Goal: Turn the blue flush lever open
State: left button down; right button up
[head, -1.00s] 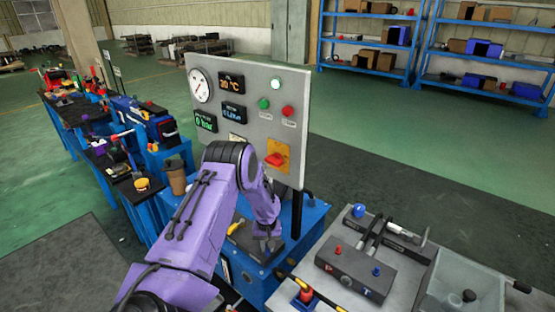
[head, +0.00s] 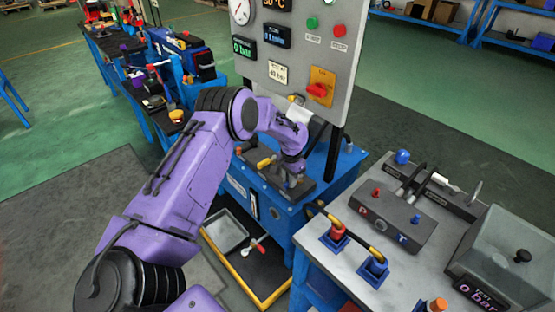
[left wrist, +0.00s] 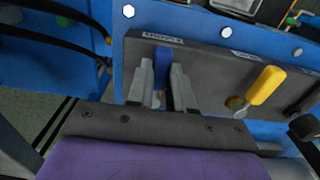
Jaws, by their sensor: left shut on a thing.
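The blue flush lever (left wrist: 162,62) shows in the left wrist view, standing from a dark grey block (left wrist: 215,75) on a blue bench. My left gripper (left wrist: 162,84) has one finger on each side of this lever and is shut on it. In the head view my left gripper (head: 292,178) is down at the block on the blue bench, below the control panel, and the blue lever is hidden there. A yellow lever (left wrist: 264,86) stands on the same block, to the right in the left wrist view. My right gripper is not in view.
The grey control panel (head: 300,50) rises behind the gripper, with a gauge, buttons and a red switch (head: 317,90). At the right, a grey-topped table (head: 350,235) carries a valve block and a clear box. A tray (head: 226,232) sits low in front of the bench.

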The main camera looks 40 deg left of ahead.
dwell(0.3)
pick_arm(q)
jog(key=c, duration=1)
grip_release()
jog(key=shift+f, duration=0.1)
notch_tip(320, 180, up, 10)
jog(key=b, duration=0.1)
jog(key=shift+r, duration=0.25)
jog(key=shift+w, duration=0.1)
